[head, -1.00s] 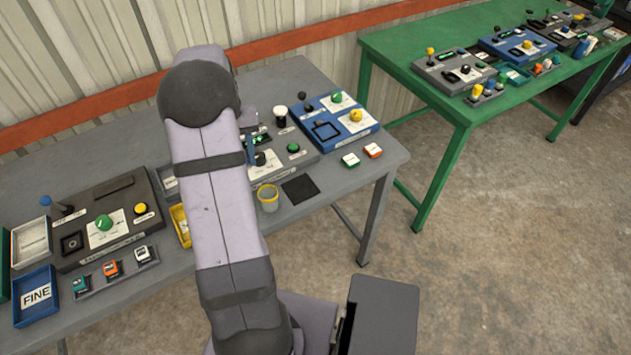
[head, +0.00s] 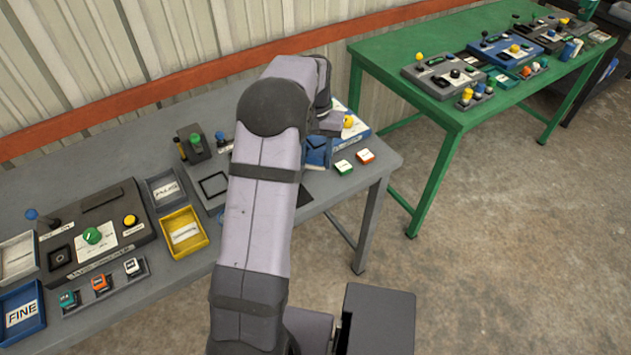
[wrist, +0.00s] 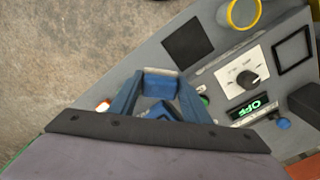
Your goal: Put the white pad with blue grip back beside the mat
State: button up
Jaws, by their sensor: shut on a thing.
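My gripper (wrist: 160,78) has blue fingers, which close around a blue piece (wrist: 160,88) at their tips in the wrist view. In the head view my gripper (head: 318,152) is above the right end of the grey table, left of two small blocks. The mat, a plain black square (wrist: 188,45), lies on the table beyond the fingertips in the wrist view, apart from them. In the head view my arm hides most of the mat.
A green-and-white block (head: 344,167) and an orange-and-white block (head: 365,156) lie near the table's right edge. A yellow-rimmed cup (wrist: 243,12) stands near the mat. A panel with a dial (wrist: 247,78) is to the right. A yellow tray (head: 184,232) sits left of my arm.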

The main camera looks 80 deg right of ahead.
aim_at(315, 155)
jog(key=shift+f+p, duration=1.3)
jog(key=shift+f, duration=3.05)
jog(key=shift+f, duration=0.2)
jog(key=o, duration=1)
notch_tip(315, 155, up, 12)
jog(key=b, duration=0.4)
jog(key=shift+r, duration=0.2)
